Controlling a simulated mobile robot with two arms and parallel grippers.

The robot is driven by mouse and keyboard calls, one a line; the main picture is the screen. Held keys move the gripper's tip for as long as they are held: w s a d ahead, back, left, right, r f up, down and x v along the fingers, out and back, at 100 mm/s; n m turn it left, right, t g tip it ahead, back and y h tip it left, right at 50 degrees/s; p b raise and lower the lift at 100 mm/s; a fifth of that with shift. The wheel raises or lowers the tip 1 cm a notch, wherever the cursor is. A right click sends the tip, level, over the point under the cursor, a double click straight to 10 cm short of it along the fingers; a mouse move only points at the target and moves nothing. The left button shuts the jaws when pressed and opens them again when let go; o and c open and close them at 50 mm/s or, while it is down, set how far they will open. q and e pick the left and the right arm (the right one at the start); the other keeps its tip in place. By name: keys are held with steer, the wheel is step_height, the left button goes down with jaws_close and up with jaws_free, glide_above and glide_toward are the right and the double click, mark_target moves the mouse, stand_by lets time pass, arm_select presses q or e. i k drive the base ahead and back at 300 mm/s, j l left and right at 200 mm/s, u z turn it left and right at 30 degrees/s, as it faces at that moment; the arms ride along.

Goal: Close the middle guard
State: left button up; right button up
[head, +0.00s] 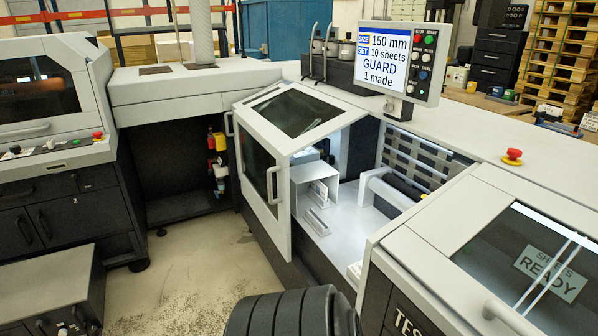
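The middle guard (262,168) is a pale grey frame with dark windows in its front and sloping top. It stands open, swung out to the left. The screen (398,62) reads "150 mm", "10 sheets", "GUARD" and "1 made". Neither of my grippers shows in the head view.
A right-hand guard (500,255) with a "READY" sign behind its window appears shut. A red emergency button (512,156) sits on the machine top. A left machine (50,95) stands apart. Bare floor (190,275) lies in front of the middle guard.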

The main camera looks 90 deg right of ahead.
mark_target(300, 113)
steer(key=z, duration=2.7)
steer(key=i+j+z, duration=0.2)
steer(key=z, duration=0.3)
steer(key=i+j+z, duration=0.15)
steer(key=j+z, duration=0.35)
steer(key=l, duration=0.1)
